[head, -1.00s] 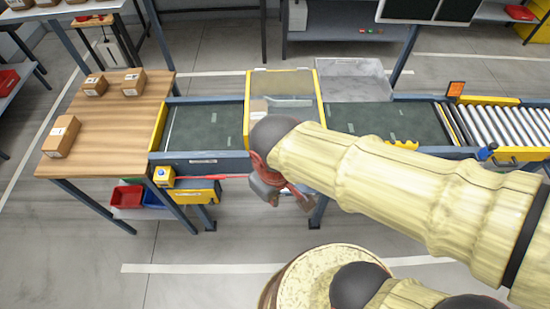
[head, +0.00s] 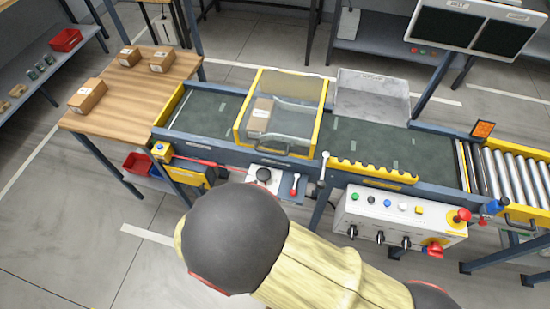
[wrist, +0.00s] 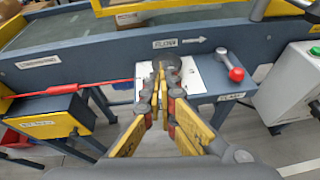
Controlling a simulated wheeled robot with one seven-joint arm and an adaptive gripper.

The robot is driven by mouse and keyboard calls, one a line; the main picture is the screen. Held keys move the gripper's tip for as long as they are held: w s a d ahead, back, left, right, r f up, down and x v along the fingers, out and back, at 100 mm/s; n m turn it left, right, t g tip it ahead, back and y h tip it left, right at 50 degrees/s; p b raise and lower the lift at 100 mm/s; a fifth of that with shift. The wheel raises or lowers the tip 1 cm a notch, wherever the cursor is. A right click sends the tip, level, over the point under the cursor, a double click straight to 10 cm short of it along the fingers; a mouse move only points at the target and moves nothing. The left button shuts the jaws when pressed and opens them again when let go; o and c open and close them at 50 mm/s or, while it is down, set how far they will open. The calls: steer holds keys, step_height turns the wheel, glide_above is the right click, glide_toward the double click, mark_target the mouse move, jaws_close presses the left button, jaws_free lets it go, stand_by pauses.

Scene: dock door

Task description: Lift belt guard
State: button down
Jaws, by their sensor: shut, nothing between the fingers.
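The belt guard (head: 308,94) is a clear cover with a yellow frame over the green conveyor belt. It looks lowered, and a cardboard box (head: 260,114) shows behind its clear panel. A handle (head: 272,146) is on its front lower edge. In the wrist view only a strip of the yellow frame (wrist: 140,8) shows at the top. My gripper (wrist: 160,68) is shut and empty in the wrist view, in front of a white plate with a dark round knob on the conveyor's front. It is apart from the guard. In the head view my arm hides the gripper.
A red-knobbed lever (wrist: 236,74) stands right of the white plate. A control box (head: 402,214) with buttons is further right. A yellow box with a red bar (wrist: 50,110) is at the left. Rollers (head: 520,180) lie at the far right; a wooden table (head: 130,95) is left.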

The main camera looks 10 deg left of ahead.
mark_target(257, 159)
steer(key=shift+n+t+y, duration=0.4)
steer(key=shift+n+y, duration=0.1)
steer(key=shift+n, duration=0.1)
steer(key=w+b, duration=0.1)
steer(key=w, duration=0.2)
steer(key=w+a+f+b, duration=0.1)
steer(key=w, duration=0.2)
steer(key=w+f+b, duration=0.1)
steer(key=w, duration=0.3)
steer(key=shift+a, duration=0.15)
steer(key=r+b, duration=0.1)
steer(key=r, duration=0.2)
steer(key=shift+w+r, duration=0.15)
steer(key=shift+w, duration=0.05)
steer(key=shift+r, duration=0.5)
steer(key=shift+a+r, duration=0.1)
steer(key=shift+r, duration=0.05)
